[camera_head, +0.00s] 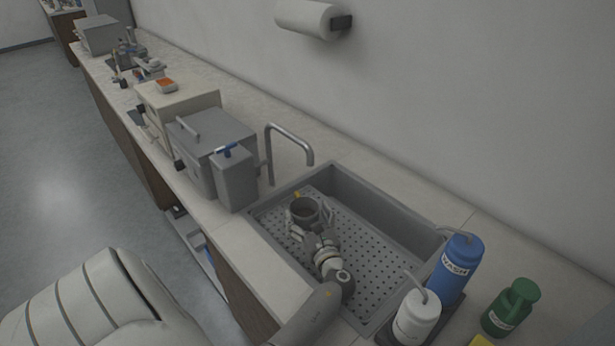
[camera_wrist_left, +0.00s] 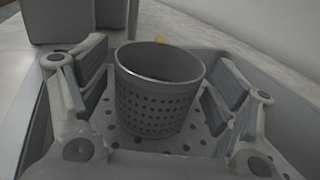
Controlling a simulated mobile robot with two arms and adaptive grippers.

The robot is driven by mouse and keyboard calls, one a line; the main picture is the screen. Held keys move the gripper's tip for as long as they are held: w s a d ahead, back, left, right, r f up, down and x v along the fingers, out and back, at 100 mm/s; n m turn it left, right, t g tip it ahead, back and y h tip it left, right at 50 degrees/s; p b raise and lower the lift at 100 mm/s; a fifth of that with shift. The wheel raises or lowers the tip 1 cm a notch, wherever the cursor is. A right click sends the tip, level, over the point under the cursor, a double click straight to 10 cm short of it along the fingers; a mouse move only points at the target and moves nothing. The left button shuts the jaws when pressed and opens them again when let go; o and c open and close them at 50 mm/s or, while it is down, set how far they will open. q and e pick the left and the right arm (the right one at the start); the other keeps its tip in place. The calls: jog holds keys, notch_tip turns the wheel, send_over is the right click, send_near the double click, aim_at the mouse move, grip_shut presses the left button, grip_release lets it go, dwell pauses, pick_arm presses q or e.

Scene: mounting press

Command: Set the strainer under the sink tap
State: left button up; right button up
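The strainer (camera_head: 304,208) is a grey perforated cup. It stands upright on the perforated floor of the grey sink (camera_head: 385,205), at the end near the tap. The sink tap (camera_head: 289,135) is a bent metal pipe whose spout end hangs over the sink's edge, above and behind the strainer in the head view. My left gripper (camera_head: 308,222) is down in the sink with its fingers on either side of the strainer. In the left wrist view the strainer (camera_wrist_left: 158,95) sits between the open fingers (camera_wrist_left: 160,100), with narrow gaps at both sides. My right gripper is not in view.
A small yellow thing (camera_head: 297,194) shows behind the strainer. A grey canister (camera_head: 234,178) and grey box (camera_head: 205,150) stand left of the sink. A blue wash bottle (camera_head: 456,268), white bottle (camera_head: 416,318) and green bottle (camera_head: 511,307) stand to the right.

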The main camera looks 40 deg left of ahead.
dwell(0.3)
pick_arm(q)
jog(key=shift+r, duration=0.2)
jog(key=p+v, duration=0.1)
jog(key=v, duration=0.6)
jog(key=shift+s+d+f+p, duration=0.1)
jog(key=shift+d+p, duration=0.15)
jog(key=shift+p, duration=0.15)
